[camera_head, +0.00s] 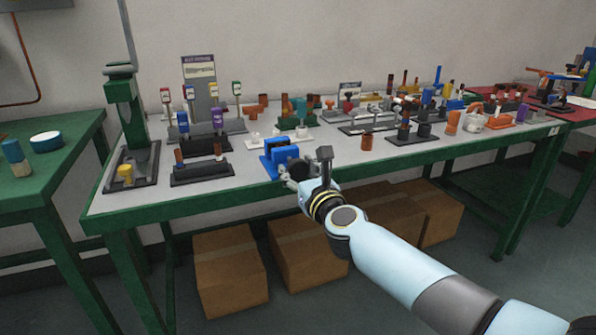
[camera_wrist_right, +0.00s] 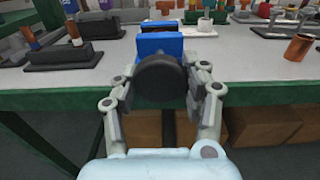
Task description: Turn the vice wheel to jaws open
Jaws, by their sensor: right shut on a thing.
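The blue vice (camera_head: 280,157) stands at the front edge of the green-framed table in the head view. Its blue body (camera_wrist_right: 162,45) shows in the right wrist view behind the dark round vice wheel (camera_wrist_right: 160,82), which faces the camera. My right gripper (camera_head: 299,172) is at the wheel in front of the table edge. In the right wrist view its two fingers (camera_wrist_right: 160,85) stand on either side of the wheel, shut on its rim. The gap between the vice jaws is hard to see. My left gripper is not in view.
A dark block with brown-topped pegs (camera_wrist_right: 63,52) stands left of the vice, and a copper-coloured cup (camera_wrist_right: 299,47) to the right. A green press (camera_head: 125,110) is at the table's left end. Cardboard boxes (camera_head: 230,270) sit below the table.

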